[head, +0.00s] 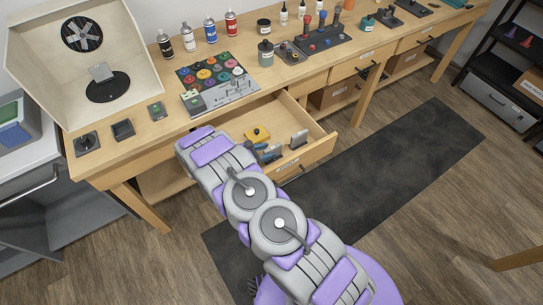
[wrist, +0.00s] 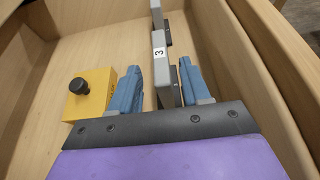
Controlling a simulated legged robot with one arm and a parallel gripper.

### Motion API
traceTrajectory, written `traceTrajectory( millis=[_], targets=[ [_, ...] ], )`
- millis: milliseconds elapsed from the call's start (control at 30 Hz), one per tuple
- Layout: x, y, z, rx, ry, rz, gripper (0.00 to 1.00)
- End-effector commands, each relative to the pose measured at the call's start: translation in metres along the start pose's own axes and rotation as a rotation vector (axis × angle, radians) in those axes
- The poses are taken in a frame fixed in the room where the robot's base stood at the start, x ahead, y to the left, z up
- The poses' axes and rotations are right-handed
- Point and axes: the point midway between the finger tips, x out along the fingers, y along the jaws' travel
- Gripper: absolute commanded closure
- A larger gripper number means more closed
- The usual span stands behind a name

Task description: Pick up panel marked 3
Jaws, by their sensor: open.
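The panel marked 3 (wrist: 159,67) is a grey upright plate in the open drawer, with a white label reading 3 near its top in the wrist view. My gripper (wrist: 160,82) is open, with one blue finger on each side of the panel. Gaps show between the fingers and the panel, wider on the left. Whether either finger touches it lower down is hidden. In the head view my arm reaches over the drawer and my gripper (head: 270,154) is low inside it. A second grey panel (head: 299,139) stands farther along; it also shows in the wrist view (wrist: 158,18).
The open wooden drawer (head: 318,150) has walls close on the right of my gripper. A yellow block with a black knob (wrist: 90,95) sits just left of my gripper. The bench top (head: 130,141) above holds a control board (head: 228,98) and several bottles.

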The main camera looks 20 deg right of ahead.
Motion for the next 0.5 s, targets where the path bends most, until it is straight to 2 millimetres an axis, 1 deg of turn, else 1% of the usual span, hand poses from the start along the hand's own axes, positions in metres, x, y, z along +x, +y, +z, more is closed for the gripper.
traceTrajectory(
  millis=[167,333,500],
  targets=[
    [0.0045,-0.0021,0.0026,0.001,0.006,-0.001,0.53],
    [0.0079,-0.0034,0.0039,0.003,0.011,-0.001,0.69],
    [0.0040,-0.0017,0.0024,0.002,0.006,-0.001,0.86]
  ],
)
